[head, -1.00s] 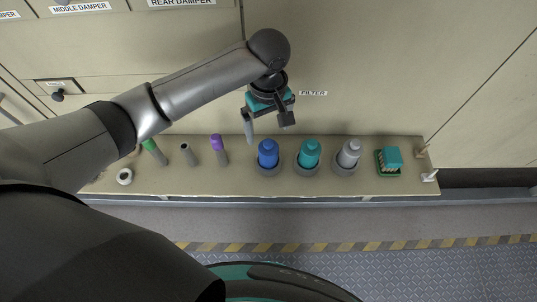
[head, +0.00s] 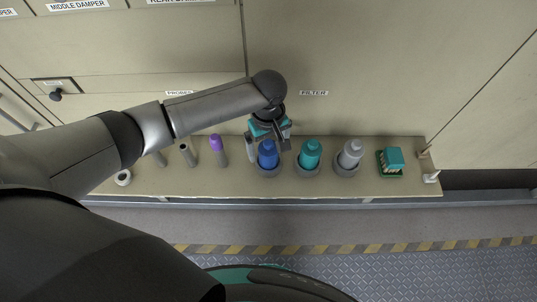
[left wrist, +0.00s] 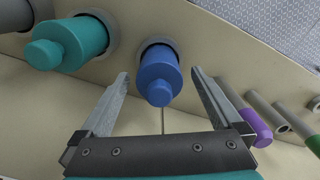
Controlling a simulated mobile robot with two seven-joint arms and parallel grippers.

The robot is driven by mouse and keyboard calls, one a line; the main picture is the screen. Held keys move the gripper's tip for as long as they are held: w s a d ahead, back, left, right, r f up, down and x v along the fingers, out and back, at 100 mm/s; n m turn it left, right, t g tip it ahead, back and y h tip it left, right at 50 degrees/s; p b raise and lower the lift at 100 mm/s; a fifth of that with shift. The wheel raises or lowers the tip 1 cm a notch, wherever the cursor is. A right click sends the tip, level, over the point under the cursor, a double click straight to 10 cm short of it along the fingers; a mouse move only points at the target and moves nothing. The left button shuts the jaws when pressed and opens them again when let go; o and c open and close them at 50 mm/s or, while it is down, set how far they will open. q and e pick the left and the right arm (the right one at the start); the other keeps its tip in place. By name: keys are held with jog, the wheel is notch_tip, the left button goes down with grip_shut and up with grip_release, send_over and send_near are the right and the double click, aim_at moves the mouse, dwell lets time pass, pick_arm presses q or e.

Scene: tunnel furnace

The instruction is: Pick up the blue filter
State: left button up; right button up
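The blue filter (head: 268,155) stands upright in a grey round holder on the shelf in the head view. In the left wrist view the blue filter (left wrist: 159,74) shows between and beyond the fingertips. My left gripper (head: 268,148) is open and close to the filter's top. In the left wrist view the fingers of my left gripper (left wrist: 160,78) stand apart on either side, with a gap to the filter. My right gripper is not in view.
A teal filter (head: 309,154) and a grey filter (head: 349,155) stand to the right of the blue one. A purple-topped probe (head: 217,149) stands to its left. The cabinet wall (head: 350,60) rises behind the shelf (head: 230,187).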

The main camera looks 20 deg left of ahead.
pick_arm(q)
jog(key=c, duration=1.5)
jog(key=shift+r, duration=0.1)
notch_tip(320, 180, up, 20)
jog(key=p, duration=0.2)
jog(key=shift+p, duration=0.35)
notch_tip(320, 180, up, 6)
jog(key=p, duration=0.6)
jog(key=s+d, duration=0.1)
jog(key=s, duration=0.5)
jog(key=s+d, duration=0.1)
jog(key=s, duration=0.2)
jog(key=shift+s+d, duration=0.3)
jog(key=shift+d, duration=0.05)
